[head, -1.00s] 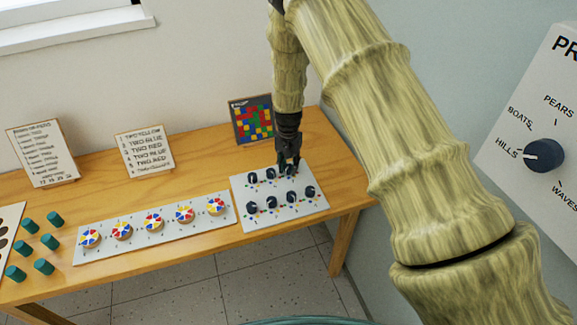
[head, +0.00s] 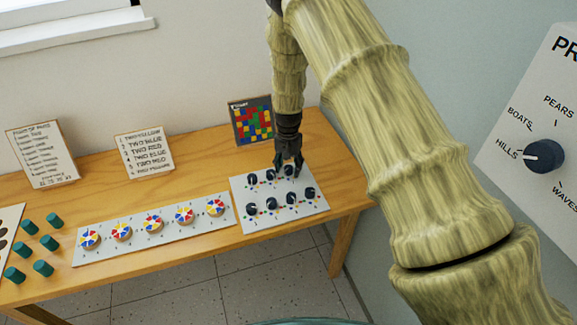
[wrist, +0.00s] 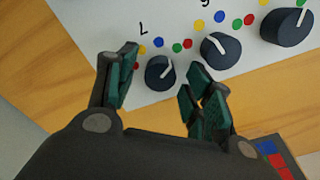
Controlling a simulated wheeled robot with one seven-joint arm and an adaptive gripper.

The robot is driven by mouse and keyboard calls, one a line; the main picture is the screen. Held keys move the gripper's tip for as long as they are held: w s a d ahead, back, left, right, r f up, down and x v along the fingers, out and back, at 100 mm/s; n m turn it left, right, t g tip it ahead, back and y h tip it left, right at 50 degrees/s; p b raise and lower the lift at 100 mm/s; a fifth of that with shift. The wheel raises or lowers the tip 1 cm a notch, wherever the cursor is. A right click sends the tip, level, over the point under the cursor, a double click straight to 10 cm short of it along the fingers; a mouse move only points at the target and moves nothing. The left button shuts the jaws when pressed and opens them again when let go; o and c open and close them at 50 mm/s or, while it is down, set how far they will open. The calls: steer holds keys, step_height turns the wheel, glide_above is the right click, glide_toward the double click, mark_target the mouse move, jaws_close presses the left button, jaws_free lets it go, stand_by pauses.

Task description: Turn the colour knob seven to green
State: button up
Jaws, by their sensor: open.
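The knob panel (head: 243,223) is a white board with two rows of dark knobs. Knob seven (wrist: 158,78) is the end knob of the back row, and its label reads upside down in the wrist view. Red, yellow, blue and green dots arc beside it. Its white pointer line slants up and right in the wrist view, roughly toward its green dot (wrist: 177,47). My gripper (head: 290,167) is over this knob. In the wrist view, my open gripper (wrist: 165,72) has one finger on each side of the knob, with a gap visible on both sides.
A neighbouring knob (wrist: 221,50) stands close to the right finger in the wrist view. A colour-grid picture (head: 252,122) stands behind the panel. A board of coloured discs (head: 135,250) and several green pegs (head: 55,220) lie left on the wooden table (head: 205,185). A large dial (head: 543,156) is at right.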

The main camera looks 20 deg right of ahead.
mark_target(288, 167)
step_height(288, 167, up, 12)
stand_by(0.6)
stand_by(0.4)
